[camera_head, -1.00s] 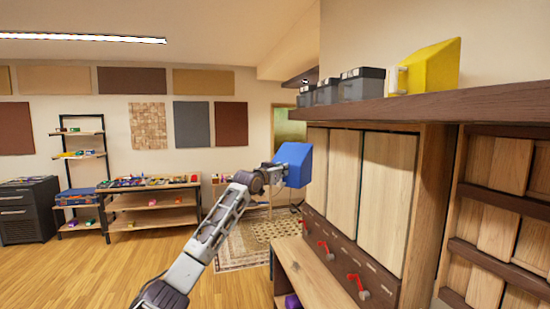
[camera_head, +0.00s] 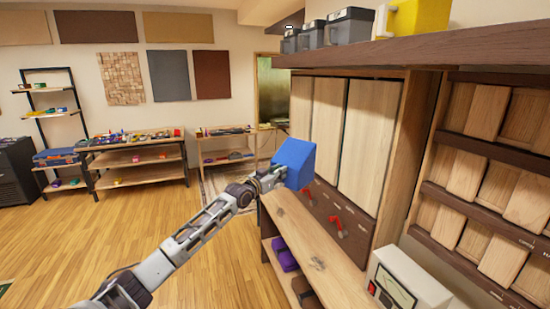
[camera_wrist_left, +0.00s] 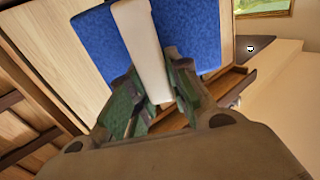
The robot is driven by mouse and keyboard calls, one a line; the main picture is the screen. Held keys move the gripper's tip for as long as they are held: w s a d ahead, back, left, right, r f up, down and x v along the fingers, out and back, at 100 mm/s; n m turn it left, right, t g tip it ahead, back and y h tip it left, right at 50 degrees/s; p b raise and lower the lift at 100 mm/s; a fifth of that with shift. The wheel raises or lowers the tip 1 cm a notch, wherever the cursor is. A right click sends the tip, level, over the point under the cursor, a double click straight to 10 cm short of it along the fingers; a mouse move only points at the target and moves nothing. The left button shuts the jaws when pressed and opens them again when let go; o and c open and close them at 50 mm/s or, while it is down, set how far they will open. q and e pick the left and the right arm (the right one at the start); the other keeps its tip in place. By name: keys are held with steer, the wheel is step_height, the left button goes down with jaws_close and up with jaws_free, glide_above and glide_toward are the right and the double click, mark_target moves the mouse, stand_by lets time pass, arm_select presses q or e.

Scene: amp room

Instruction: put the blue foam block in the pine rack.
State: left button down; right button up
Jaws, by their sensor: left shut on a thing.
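The blue foam block (camera_head: 294,163) is held in the air by my left gripper (camera_head: 275,178), in front of the wooden cabinet in the head view. In the left wrist view the block (camera_wrist_left: 192,35) fills the space beyond the fingers (camera_wrist_left: 155,95), with a pale strip across it. A wooden rack (camera_head: 486,151) with pale panels between dark rails stands at the right. I cannot tell for certain whether it is the pine rack. My right gripper is in neither view.
Open wooden floor (camera_head: 150,232) lies to the left.

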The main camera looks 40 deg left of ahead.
arm_select(q)
steer(key=s+d+f+m+g+h, duration=0.1)
steer(key=s+d+f+m+h, duration=0.15)
steer(key=s+d+f, duration=0.95)
steer(key=s+d+f+m+h, duration=0.1)
steer(key=s+d+f+h, duration=0.3)
steer(key=s+d+f, duration=0.7)
steer(key=s+d+f+n+t+y+b, duration=0.1)
steer(key=s+d+f+n+y+b, duration=0.1)
steer(key=d+f+n+y+b, duration=0.2)
step_height(320, 180, down, 3)
steer(key=d+y, duration=0.2)
steer(key=y, duration=0.1)
steer(key=shift+d, duration=0.2)
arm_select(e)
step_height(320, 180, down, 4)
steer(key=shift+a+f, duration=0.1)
arm_select(q)
steer(key=shift+f, duration=0.15)
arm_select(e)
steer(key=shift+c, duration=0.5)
